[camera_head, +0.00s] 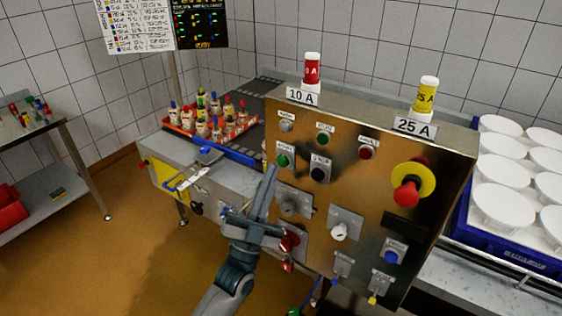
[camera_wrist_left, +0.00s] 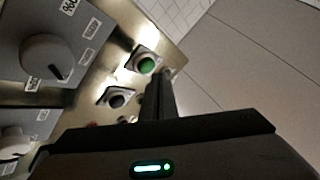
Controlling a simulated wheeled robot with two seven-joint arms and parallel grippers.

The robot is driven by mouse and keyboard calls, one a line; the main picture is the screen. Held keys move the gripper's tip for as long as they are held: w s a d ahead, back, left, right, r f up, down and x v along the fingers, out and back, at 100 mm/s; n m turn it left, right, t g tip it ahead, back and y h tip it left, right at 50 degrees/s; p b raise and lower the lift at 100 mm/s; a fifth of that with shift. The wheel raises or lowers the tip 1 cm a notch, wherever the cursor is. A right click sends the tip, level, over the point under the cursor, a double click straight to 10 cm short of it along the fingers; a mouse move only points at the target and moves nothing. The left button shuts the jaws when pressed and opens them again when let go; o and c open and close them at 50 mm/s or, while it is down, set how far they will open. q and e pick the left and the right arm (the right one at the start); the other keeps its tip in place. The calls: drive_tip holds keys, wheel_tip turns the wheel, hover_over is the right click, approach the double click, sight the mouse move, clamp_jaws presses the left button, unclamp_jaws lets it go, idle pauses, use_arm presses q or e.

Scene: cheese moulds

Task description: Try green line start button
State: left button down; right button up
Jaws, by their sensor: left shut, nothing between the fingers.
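The green start button (camera_head: 283,160) sits on the left side of the metal control panel (camera_head: 330,200), under a small label I cannot read. A second green element (camera_head: 323,138) is higher on the panel. My left gripper (camera_head: 270,172) is shut and empty, its fingertips just below and left of the lower green button. In the left wrist view the green button (camera_wrist_left: 146,65) shows close to the fingertips (camera_wrist_left: 160,75), left of them. I cannot tell whether they touch. A black button (camera_wrist_left: 117,100) is nearby. My right gripper is not in view.
A red emergency stop (camera_head: 406,193) on a yellow disc sticks out of the panel's right side. Knobs, including a white one (camera_head: 339,231), sit lower. A red tray of bottles (camera_head: 213,133) is behind left; a blue crate (camera_head: 510,255) with white moulds is right.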

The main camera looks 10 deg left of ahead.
use_arm(q)
drive_tip(key=shift+s+a+p, duration=0.25)
drive_tip(key=shift+s+a, duration=0.05)
drive_tip(key=shift+s, duration=0.5)
drive_tip(key=shift+s+a+p, duration=0.2)
drive_tip(key=shift+s+a, duration=0.05)
drive_tip(key=shift+s, duration=0.5)
drive_tip(key=shift+s+a+p, duration=0.25)
drive_tip(key=shift+s+a, duration=0.05)
drive_tip(key=shift+s, duration=0.5)
